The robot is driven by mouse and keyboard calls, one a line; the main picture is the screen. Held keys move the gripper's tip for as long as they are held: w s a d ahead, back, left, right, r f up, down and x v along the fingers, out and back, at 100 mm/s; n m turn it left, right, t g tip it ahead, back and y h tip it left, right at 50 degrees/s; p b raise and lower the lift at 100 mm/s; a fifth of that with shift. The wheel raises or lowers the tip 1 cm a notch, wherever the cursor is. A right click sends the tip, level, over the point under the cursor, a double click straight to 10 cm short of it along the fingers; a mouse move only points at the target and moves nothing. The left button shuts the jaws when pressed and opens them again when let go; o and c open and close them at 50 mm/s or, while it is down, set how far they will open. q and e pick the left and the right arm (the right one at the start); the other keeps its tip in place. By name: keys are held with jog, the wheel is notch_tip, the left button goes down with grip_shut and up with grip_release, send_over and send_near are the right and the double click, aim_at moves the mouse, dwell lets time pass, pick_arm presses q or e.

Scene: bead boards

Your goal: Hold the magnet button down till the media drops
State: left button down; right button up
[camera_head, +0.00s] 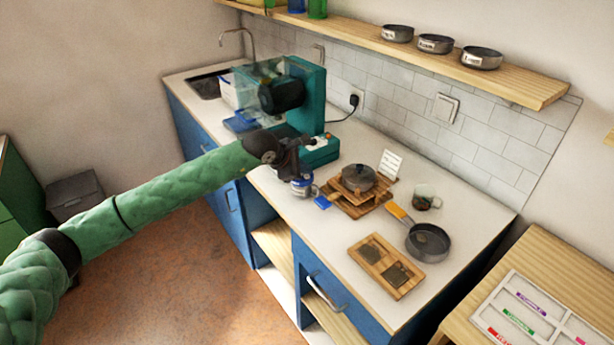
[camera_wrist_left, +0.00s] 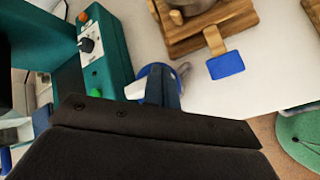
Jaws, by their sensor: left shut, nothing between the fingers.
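A teal machine (camera_head: 308,95) with a black round part stands at the back of the white counter. Its low base (camera_head: 322,152) also shows in the wrist view, with an orange button (camera_wrist_left: 83,17), a black knob (camera_wrist_left: 86,45) and a green button (camera_wrist_left: 97,93). I cannot tell which is the magnet button. My left gripper (camera_head: 300,150) is shut and empty, beside the base's front side. A blue, white and grey item (camera_head: 302,187) is just below it, partly hidden; it also shows in the wrist view (camera_wrist_left: 150,72). I cannot make out any media. My right gripper is out of view.
A lidded pot (camera_head: 358,178) sits on wooden boards right of the machine, with a blue tag (camera_head: 322,202) beside them. Farther right are a glass mug (camera_head: 424,197), a pan (camera_head: 428,243) and a wooden tray (camera_head: 385,265). A clear box (camera_head: 255,80) is at the machine's left.

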pick_arm(q)
jog(key=shift+f+b, duration=0.4)
jog(key=shift+b, duration=0.2)
dwell(0.6)
jog(key=shift+r, duration=0.1)
dwell(1.6)
jog(key=shift+r, duration=0.75)
jog(key=shift+r+b, duration=0.35)
jog(key=shift+r, duration=2.15)
